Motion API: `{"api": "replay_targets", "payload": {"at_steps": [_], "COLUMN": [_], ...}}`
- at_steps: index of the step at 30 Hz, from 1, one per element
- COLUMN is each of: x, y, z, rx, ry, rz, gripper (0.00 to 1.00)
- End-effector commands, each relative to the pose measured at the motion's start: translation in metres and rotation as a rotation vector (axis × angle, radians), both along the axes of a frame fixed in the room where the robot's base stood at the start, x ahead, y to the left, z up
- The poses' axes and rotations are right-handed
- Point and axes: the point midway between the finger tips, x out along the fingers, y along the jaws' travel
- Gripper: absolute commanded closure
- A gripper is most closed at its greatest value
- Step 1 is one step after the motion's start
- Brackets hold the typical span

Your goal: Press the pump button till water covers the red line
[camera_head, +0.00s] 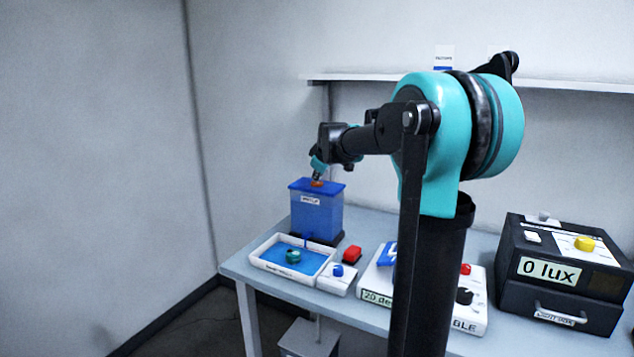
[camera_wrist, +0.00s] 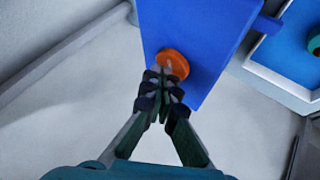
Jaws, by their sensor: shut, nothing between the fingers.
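A blue tank (camera_head: 318,217) with a small white label stands at the back left of the table. An orange round button (camera_wrist: 174,60) is on its top; it also shows in the head view (camera_head: 317,183). My gripper (camera_wrist: 163,76) is shut and empty, its fingertips at the orange button and overlapping its near edge in the wrist view. I cannot tell whether it is pressed down. In front of the tank is a white tray (camera_head: 262,262) with blue water (camera_head: 310,264) and a teal round object (camera_head: 293,256) in it. I cannot make out a red line.
Right of the tray are a small white box with a blue knob (camera_head: 337,270) and a red block (camera_head: 352,254). A white panel with knobs (camera_head: 375,283) lies farther right, partly behind my arm. A black box reading "0 lux" (camera_head: 548,271) stands at the right. A shelf (camera_head: 350,78) runs above.

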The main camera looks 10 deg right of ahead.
Motion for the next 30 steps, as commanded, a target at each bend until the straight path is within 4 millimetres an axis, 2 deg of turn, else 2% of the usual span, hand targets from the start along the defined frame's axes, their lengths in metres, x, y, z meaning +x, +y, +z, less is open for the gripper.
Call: {"api": "replay_targets", "payload": {"at_steps": [14,30], "x": [0.000,0.000], "y": [0.000,0.000], "z": [-0.002,0.020], "rx": [-0.001,0.000], "ry": [0.001,0.000], "rz": [-0.001,0.000], "gripper": [1.00,1.00]}}
